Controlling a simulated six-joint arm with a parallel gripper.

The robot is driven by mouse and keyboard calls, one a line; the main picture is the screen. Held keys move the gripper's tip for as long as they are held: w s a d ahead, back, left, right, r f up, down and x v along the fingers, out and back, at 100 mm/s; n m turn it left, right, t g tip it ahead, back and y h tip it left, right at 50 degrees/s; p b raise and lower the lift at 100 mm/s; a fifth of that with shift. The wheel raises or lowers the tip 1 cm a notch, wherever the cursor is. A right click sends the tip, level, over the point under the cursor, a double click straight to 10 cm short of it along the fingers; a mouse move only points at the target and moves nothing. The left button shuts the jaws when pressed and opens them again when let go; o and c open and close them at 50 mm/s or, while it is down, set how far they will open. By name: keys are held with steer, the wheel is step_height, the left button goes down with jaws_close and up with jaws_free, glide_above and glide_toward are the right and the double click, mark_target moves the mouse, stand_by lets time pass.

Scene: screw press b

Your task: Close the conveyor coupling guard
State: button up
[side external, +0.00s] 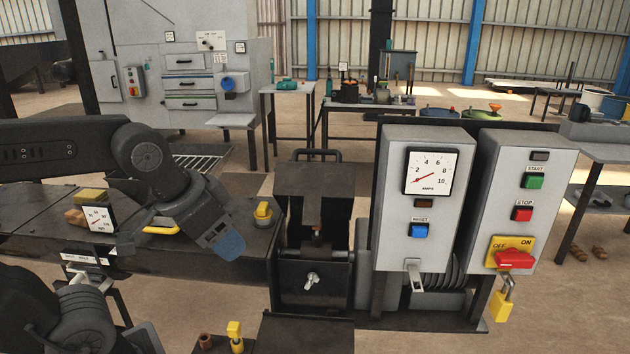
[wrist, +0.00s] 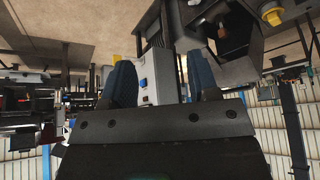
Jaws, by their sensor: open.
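The dark metal housing between the bench and the grey control boxes looks like the coupling guard (side external: 312,180). Its lid appears raised, with a loop handle at the top. Below it is a dark opening, and a wing nut (side external: 311,281) sits on the front panel. In the wrist view a dark open housing (wrist: 240,60) shows at upper right, apparently the same one. My gripper (side external: 228,243) is left of the housing, above the bench edge, apart from it. Its two blue-grey fingers are spread and empty in the wrist view (wrist: 161,80).
Two grey control boxes (side external: 425,245) (side external: 520,190) stand right of the housing. One carries a dial and blue button, the other a red switch handle and a yellow padlock (side external: 502,303). A yellow knob (side external: 262,212) stands on the bench (side external: 200,262) between gripper and housing.

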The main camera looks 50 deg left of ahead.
steer(key=w+a+r, duration=0.1)
steer(key=w+r, duration=0.1)
steer(key=w, duration=0.1)
steer(key=w+a+r+m, duration=0.1)
steer(key=w+r, duration=0.2)
steer(key=w+a+r+m, duration=0.1)
steer(key=w+r, duration=0.1)
steer(key=w, duration=0.1)
steer(key=shift+w+a+r+g, duration=0.2)
steer(key=shift+w+r+g, duration=0.15)
steer(key=shift+g, duration=0.05)
steer(key=shift+c, duration=1.1)
step_height(320, 180, up, 4)
steer(key=r+m+h, duration=0.1)
steer(key=m+h, duration=0.1)
steer(key=m, duration=0.5)
glide_above(311, 150)
steer(key=s+a, duration=0.2)
steer(key=s, duration=0.3)
steer(key=x, duration=1.3)
steer(key=shift+a+f, duration=0.1)
steer(key=shift+f, duration=0.35)
steer(key=shift+s, duration=0.1)
jaws_close()
